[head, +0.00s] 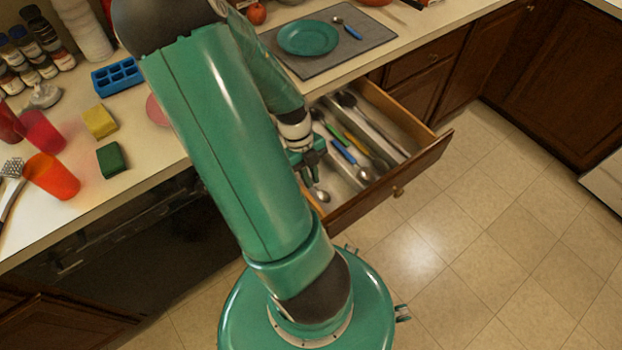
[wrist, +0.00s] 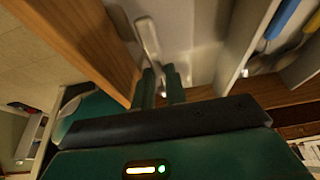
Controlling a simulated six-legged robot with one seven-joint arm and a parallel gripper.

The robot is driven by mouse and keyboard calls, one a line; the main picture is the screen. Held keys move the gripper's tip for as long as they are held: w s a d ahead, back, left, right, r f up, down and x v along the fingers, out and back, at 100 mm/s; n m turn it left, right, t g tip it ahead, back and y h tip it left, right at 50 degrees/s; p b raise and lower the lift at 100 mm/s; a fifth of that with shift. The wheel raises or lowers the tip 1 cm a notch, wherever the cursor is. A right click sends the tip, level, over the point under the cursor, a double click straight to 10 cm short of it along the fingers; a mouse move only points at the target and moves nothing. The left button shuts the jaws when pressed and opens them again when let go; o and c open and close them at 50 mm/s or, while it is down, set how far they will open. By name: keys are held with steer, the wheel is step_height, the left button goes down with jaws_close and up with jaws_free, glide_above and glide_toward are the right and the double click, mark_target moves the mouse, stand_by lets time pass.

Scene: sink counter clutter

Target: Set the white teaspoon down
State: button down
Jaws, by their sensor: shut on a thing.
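My gripper (wrist: 160,82) is shut on the white teaspoon (wrist: 148,38), a pale, narrow utensil standing out between the fingertips in the wrist view. The gripper is low inside the open drawer (head: 425,160), at its near left end in the head view, over a pale compartment beside the wooden drawer wall (wrist: 105,50). I cannot tell whether the teaspoon touches the drawer floor. In the head view my gripper (head: 312,172) is partly hidden by my arm. A spoon bowl (head: 321,196) shows just below it, probably the held teaspoon's.
Pale dividers split the drawer. A blue-handled spoon (head: 343,152), a yellow-handled utensil (head: 355,142) and dark utensils lie in other compartments. On the counter are a teal plate (head: 307,38) on a grey mat (head: 375,38), an orange cup (head: 52,177) and sponges.

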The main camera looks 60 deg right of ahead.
steer(key=shift+d+f, duration=0.1)
steer(key=shift+f, duration=0.95)
steer(key=shift+f, duration=0.15)
steer(key=c, duration=1.4)
jaws_free()
steer(key=shift+c, duration=0.2)
